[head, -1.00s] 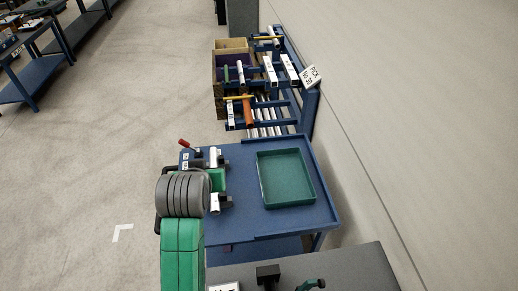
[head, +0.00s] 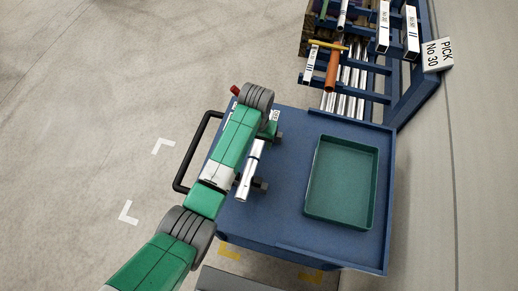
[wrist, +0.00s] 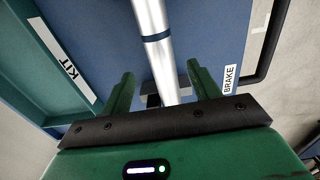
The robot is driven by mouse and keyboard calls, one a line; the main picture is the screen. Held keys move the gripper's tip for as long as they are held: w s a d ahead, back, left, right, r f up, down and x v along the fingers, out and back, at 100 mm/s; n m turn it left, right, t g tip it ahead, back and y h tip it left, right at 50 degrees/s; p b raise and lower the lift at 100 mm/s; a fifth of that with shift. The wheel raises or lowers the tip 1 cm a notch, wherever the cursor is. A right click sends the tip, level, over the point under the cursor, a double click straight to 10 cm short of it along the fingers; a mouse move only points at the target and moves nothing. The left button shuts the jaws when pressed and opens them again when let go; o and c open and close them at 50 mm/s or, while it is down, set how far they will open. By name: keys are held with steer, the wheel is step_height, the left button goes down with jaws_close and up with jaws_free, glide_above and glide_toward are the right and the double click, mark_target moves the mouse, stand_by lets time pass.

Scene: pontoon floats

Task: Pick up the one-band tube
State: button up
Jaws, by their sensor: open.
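The one-band tube (head: 250,171) is a silver tube lying on the blue cart, left of the green tray, and partly hidden by my arm in the head view. In the wrist view the tube (wrist: 163,64) runs down the middle, with one dark blue band near the top. My gripper (wrist: 161,68) is open, with one green finger on each side of the tube. The tube passes between the fingers, with a gap on both sides. Its lower end is hidden behind the gripper's dark bar. My arm hides most of the gripper in the head view.
The green tray (head: 312,208) on the blue cart (head: 290,225) is empty. Dark holders (head: 261,186) stand beside the tube. A blue rack (head: 398,92) with rollers, labelled tubes and a "PICK No 30" sign (head: 436,54) stands behind. A black handle (head: 178,170) sticks out at the cart's left.

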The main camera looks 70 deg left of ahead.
mark_target(256, 148)
steer(key=f, duration=0.2)
steer(key=f+b, duration=0.1)
steer(key=f, duration=0.1)
steer(key=shift+s+f, duration=0.2)
steer(key=shift+f, duration=0.1)
steer(key=shift+w+f, duration=0.1)
steer(key=shift+f, duration=0.4)
steer(key=shift+r, duration=0.1)
steer(key=c, duration=1.3)
steer(key=shift+r, duration=0.5)
step_height(256, 148, up, 3)
steer(key=shift+f+p, duration=0.1)
steer(key=shift+p, duration=0.45)
steer(key=s+d+p, duration=0.1)
steer(key=s+d, duration=0.2)
steer(key=d, duration=0.1)
steer(key=s+d, duration=0.4)
steer(key=s+d+r+p, duration=0.1)
steer(key=s+d, duration=0.2)
steer(key=d, duration=0.1)
steer(key=shift+s+d+r+p, duration=0.1)
steer(key=shift+s+p, duration=0.05)
steer(key=shift+p, duration=0.15)
